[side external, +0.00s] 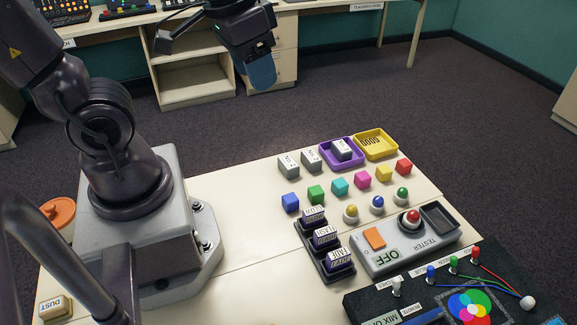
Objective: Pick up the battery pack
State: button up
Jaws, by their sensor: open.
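Several small grey blocks with labels too small to read stand at the far side of the white table, and they look like the battery packs. One grey block (289,164) is at the left, another grey block (311,158) is beside it, and a third block (341,149) sits in a purple tray (329,163). I cannot tell which one is meant. My gripper (262,76) is high above and beyond the table's far edge, apart from all of them. It is open, and nothing shows in it.
A yellow tray (389,150) adjoins the purple one. Coloured cubes (340,187) and ball-topped pieces (377,204) stand in rows nearer. A dark rack (316,262) of labelled blocks, the tester (390,261) and a mixing panel (465,305) fill the front right. The table's left-centre is clear.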

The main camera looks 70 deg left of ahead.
jog(key=w+a+f+n+g, duration=0.3)
jog(key=w+a+f+n, duration=0.15)
jog(key=f, duration=0.25)
jog(key=n, duration=1.3)
send_over(288, 161)
notch_tip(288, 161, down, 11)
jog(key=shift+n, duration=0.25)
notch_tip(288, 161, down, 12)
jog(key=shift+d+f, duration=0.1)
jog(key=shift+f, duration=0.1)
jog(key=c, duration=0.7)
jog(key=shift+r, duration=0.1)
